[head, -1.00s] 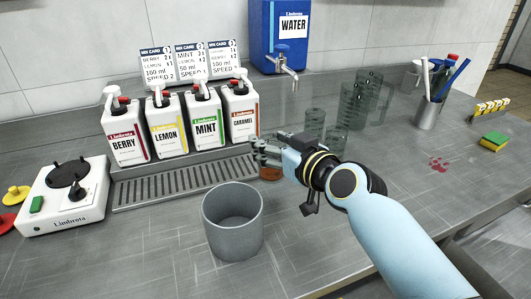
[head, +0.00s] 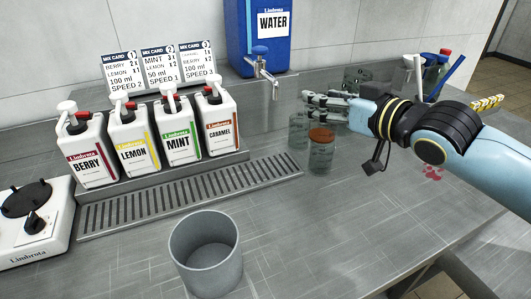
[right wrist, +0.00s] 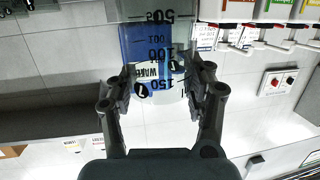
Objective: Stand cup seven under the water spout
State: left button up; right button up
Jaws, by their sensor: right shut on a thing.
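Cup seven (right wrist: 155,65) is a clear measuring cup marked with 7s, between the fingers of my right gripper (right wrist: 160,88) in the right wrist view. In the head view my right gripper (head: 312,106) is shut on it, right of the water spout (head: 263,68) and lower in the picture. The spout juts from the blue water tank (head: 256,38), which also shows behind the cup in the right wrist view (right wrist: 135,48). My left gripper is out of view.
Clear cups (head: 298,132) (head: 320,160) stand just below my right gripper in the picture, with others behind it. Syrup bottles (head: 217,125) stand left of the spout, above a drip grate (head: 190,195). A grey bin (head: 205,250) stands in front; the right front counter is clear.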

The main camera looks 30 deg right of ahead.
jog(key=shift+s+d+f+y+b, duration=0.15)
jog(key=shift+f+y+b, duration=0.2)
jog(key=shift+f, duration=0.4)
jog(key=w+a+f+b, duration=0.1)
jog(key=w+a+f, duration=0.1)
jog(key=w+f, duration=0.1)
jog(key=w+a+f+b, duration=0.2)
jog(key=w+f, duration=0.1)
jog(key=f, duration=0.1)
jog(key=w+a+f+b, duration=0.2)
jog(key=w+f, duration=0.1)
jog(key=shift+a+f, duration=0.15)
jog(key=shift+b, duration=0.35)
jog(key=o, duration=1.3)
jog(key=shift+f, duration=0.1)
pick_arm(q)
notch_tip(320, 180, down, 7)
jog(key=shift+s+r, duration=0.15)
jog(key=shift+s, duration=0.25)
pick_arm(e)
jog(key=shift+o, duration=0.2)
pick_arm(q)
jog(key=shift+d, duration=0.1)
